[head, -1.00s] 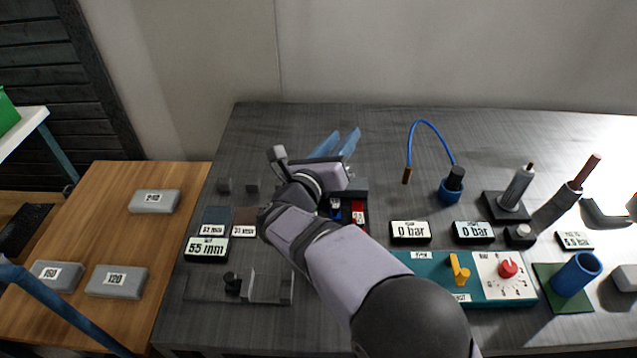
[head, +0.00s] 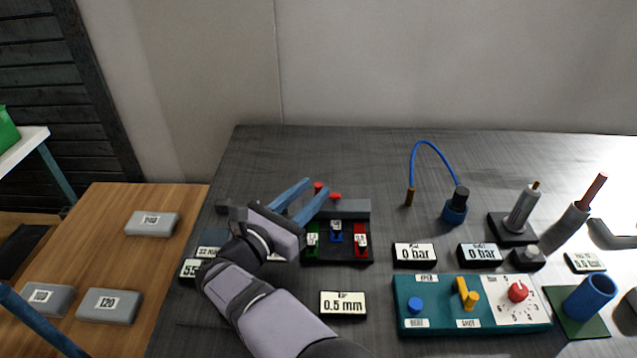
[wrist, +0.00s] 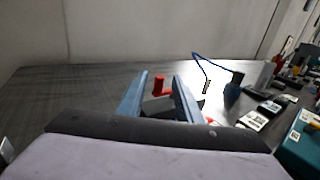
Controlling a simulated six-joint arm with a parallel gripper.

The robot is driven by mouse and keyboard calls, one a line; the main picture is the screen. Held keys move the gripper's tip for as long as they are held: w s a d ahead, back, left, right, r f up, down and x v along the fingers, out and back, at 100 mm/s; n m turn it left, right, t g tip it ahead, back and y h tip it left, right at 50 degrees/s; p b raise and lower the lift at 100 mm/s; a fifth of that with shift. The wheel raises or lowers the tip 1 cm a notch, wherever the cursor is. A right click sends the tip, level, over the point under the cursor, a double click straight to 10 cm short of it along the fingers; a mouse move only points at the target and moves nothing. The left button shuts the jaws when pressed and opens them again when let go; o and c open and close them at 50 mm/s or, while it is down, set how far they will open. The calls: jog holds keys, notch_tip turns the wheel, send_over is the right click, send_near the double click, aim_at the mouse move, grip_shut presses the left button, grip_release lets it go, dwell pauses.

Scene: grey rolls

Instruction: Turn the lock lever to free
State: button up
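My gripper (head: 316,187) has two blue fingers, spread apart, at the back of the table left of centre. A red upright post (head: 318,187) shows at the fingertips, with a second red piece (head: 335,196) just to its right. In the wrist view the red post (wrist: 158,86) stands between the open fingers (wrist: 161,78), above a grey block (wrist: 158,105); I cannot tell if a finger touches it. No lock label is readable, so I cannot be sure that this red part is the lock lever.
A black holder (head: 337,257) with green, blue and red slots sits in front of the grey block. A 0.5 mm display (head: 343,304) stands nearer. A teal panel (head: 440,283) with a yellow lever (head: 467,294) and red knob (head: 517,292) is at right. A blue hose (head: 432,144) arches behind.

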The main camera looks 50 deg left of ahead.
aim_at(318, 189)
jog(key=shift+w+a, duration=0.2)
jog(key=shift+w, duration=0.65)
jog(key=shift+w+a, duration=0.15)
jog(key=shift+w, duration=0.7)
jog(key=shift+c, duration=0.6)
grip_shut()
jog(key=shift+f+n+y+b, duration=0.15)
jog(key=shift+n+y+b, duration=0.25)
jog(key=shift+b, duration=0.55)
jog(key=y+b, duration=0.1)
jog(key=b, duration=0.1)
jog(key=shift+s+d+n+b, duration=0.15)
jog(key=shift+n+b, duration=0.15)
jog(key=shift+s+r+g+y, duration=0.1)
jog(key=shift+r+g+y, duration=0.1)
jog(key=shift+g+y, duration=0.1)
jog(key=shift+o, duration=0.6)
grip_release()
